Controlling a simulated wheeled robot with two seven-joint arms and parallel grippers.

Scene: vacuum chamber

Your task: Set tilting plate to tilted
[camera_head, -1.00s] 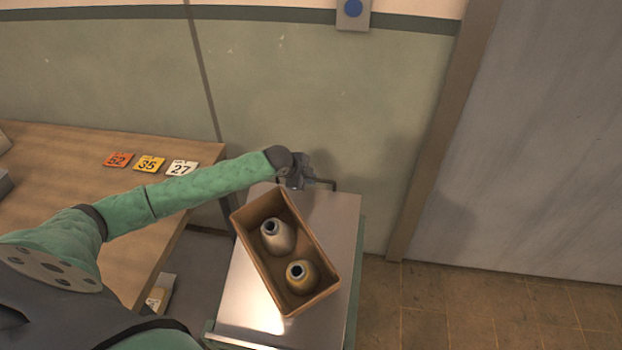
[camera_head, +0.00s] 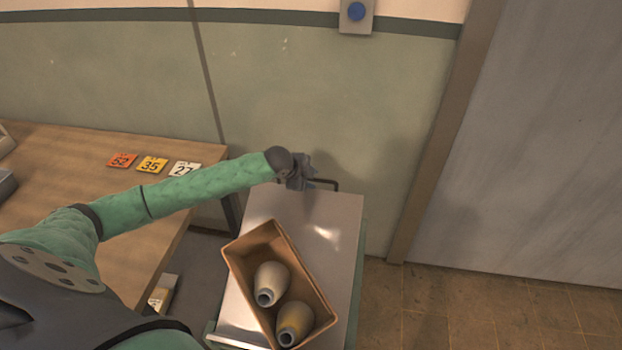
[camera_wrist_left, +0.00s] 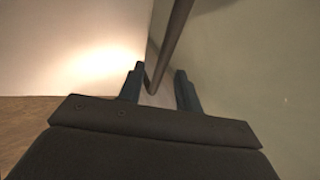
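The tilting plate (camera_head: 312,213) is a shiny metal sheet at lower centre in the head view. It looks sloped, its far edge raised and its near edge low. A dark bar handle (camera_head: 325,183) runs along its far edge. My left gripper (camera_head: 303,177) is at this handle, its arm reaching from the left. In the left wrist view the two fingers (camera_wrist_left: 160,72) are apart, with the handle bar (camera_wrist_left: 170,45) passing between them, close to the left finger. A brown open box (camera_head: 240,262) sits on the plate with two vases (camera_head: 270,279) (camera_head: 293,321) lying tipped toward me.
A wooden table (camera_head: 60,160) with numbered tags (camera_head: 152,164) stands at left. A green wall (camera_head: 300,90) is right behind the handle. A grey door (camera_head: 530,150) is at right, with free tiled floor (camera_head: 450,310) before it.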

